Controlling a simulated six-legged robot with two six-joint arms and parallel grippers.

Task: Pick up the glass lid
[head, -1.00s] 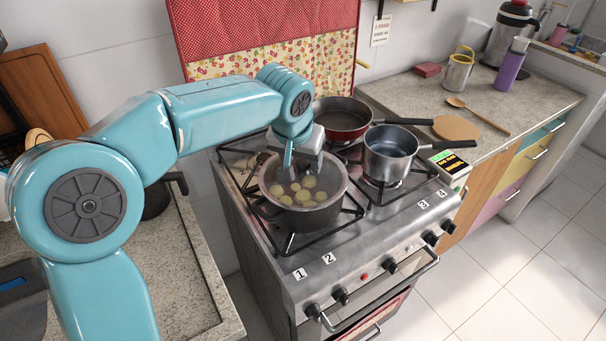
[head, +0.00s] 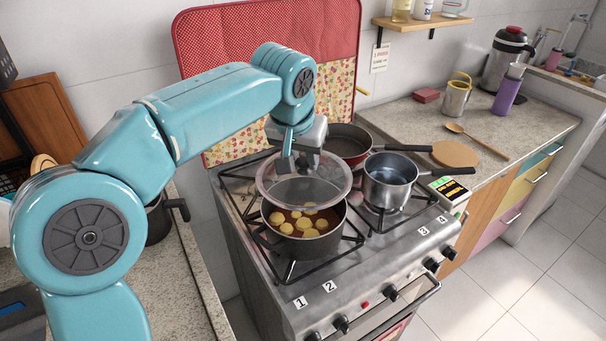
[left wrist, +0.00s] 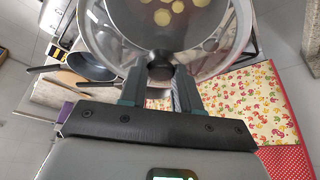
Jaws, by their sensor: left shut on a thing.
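The glass lid (head: 325,184) is a clear disc with a grey rim, raised above the pot (head: 320,240) in the head view. The pot stands on the front left burner with several yellow round pieces in brown liquid. My left gripper (head: 298,166) is shut on the lid's knob and holds the lid over the back part of the pot. In the left wrist view the dark knob (left wrist: 160,68) sits between the two fingertips (left wrist: 158,85), with the lid (left wrist: 215,55) beyond. My right gripper is not in view.
A small saucepan (head: 388,182) stands right of the pot, its handle pointing right. A red-sided frying pan (head: 347,143) is behind. The counter (head: 420,105) at right holds a wooden spoon (head: 470,138), a round board (head: 455,154) and a purple bottle (head: 506,96).

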